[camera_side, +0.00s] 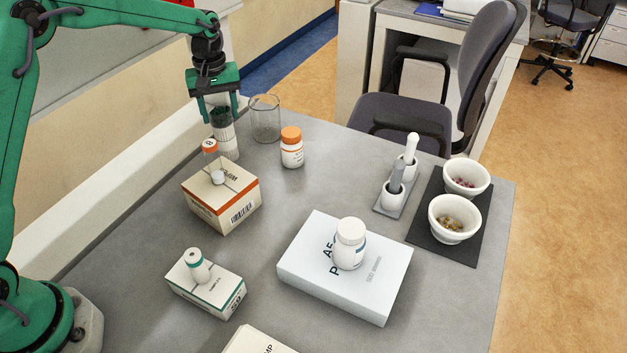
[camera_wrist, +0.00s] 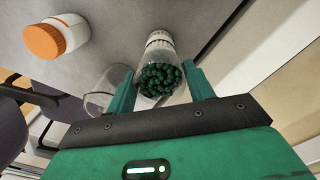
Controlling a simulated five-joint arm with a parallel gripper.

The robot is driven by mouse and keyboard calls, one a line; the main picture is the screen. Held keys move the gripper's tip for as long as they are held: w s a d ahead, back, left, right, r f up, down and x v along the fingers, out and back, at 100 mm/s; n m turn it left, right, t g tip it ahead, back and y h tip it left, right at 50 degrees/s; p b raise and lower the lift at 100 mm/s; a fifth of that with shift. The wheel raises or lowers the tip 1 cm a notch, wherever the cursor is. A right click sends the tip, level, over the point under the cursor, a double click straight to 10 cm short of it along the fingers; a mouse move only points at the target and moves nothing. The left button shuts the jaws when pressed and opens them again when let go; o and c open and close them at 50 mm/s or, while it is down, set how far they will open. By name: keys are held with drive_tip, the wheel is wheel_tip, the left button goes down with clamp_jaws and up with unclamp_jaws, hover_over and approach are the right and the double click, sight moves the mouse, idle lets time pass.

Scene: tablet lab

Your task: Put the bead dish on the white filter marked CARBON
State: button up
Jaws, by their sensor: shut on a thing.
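The bead dish (camera_side: 221,117) is full of dark green beads. It is between the two fingers of my gripper (camera_side: 219,108), which is shut on it. The white filter (camera_side: 227,142) is a ribbed upright cylinder directly below the dish; I cannot tell whether they touch. In the wrist view, the green beads (camera_wrist: 158,78) sit between the fingers of my gripper (camera_wrist: 160,88), with the white filter (camera_wrist: 159,38) just beyond them. No CARBON marking is readable on it.
A clear glass beaker (camera_side: 265,120) stands close to the right of the filter. An orange-capped bottle (camera_side: 291,148) is further right. An orange-striped box (camera_side: 222,197) with small containers on it stands in front. A white box (camera_side: 345,277) bears a white bottle.

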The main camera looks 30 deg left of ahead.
sight(219, 109)
drive_tip(key=shift+f, duration=0.15)
drive_tip(key=o, duration=1)
wheel_tip(219, 109, up, 12)
drive_tip(key=shift+r, duration=0.2)
drive_tip(key=shift+s, duration=0.1)
idle(0.6)
